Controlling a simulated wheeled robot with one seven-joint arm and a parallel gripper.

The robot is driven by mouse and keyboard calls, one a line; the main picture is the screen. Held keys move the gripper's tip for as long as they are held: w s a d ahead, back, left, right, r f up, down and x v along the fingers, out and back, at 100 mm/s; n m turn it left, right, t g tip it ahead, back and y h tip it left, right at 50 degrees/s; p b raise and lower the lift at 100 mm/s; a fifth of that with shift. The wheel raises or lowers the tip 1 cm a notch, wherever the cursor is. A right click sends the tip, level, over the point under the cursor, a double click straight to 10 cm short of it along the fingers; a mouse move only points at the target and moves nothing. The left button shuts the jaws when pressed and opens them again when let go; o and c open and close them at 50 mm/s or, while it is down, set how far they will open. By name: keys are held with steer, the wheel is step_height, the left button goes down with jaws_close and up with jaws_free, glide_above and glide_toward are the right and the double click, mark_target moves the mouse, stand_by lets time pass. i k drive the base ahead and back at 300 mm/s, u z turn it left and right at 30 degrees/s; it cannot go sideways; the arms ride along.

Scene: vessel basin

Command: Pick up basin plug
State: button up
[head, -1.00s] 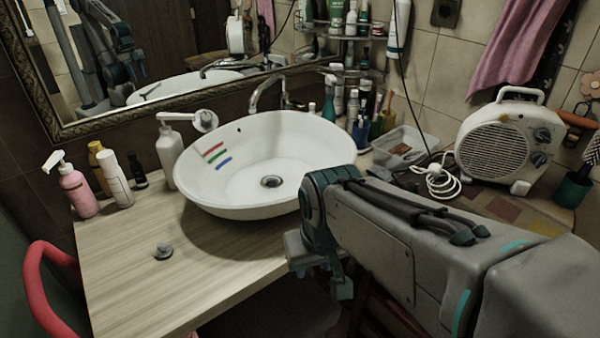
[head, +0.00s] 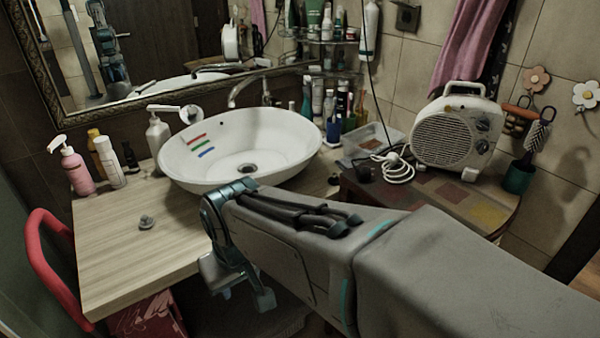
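The basin plug (head: 146,222) is a small grey metal piece on the wooden counter (head: 112,262), left of and in front of the white basin (head: 285,150). Nothing touches it. My gripper (head: 240,290) hangs at the end of my arm, right of the plug and just off the counter's front edge. It is apart from the plug. Its fingers are partly visible below my wrist, and I cannot make out whether they are open or what is between them.
A pink soap bottle (head: 75,168) and a white bottle (head: 109,162) stand at the counter's left back. A red curved rail (head: 38,265) is at the left edge. A fan heater (head: 452,135) stands on the right table. The counter around the plug is clear.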

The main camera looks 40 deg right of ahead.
mark_target(332, 180)
steer(key=k, duration=0.45)
steer(key=z, duration=0.65)
steer(key=i, duration=0.5)
steer(key=z, duration=0.05)
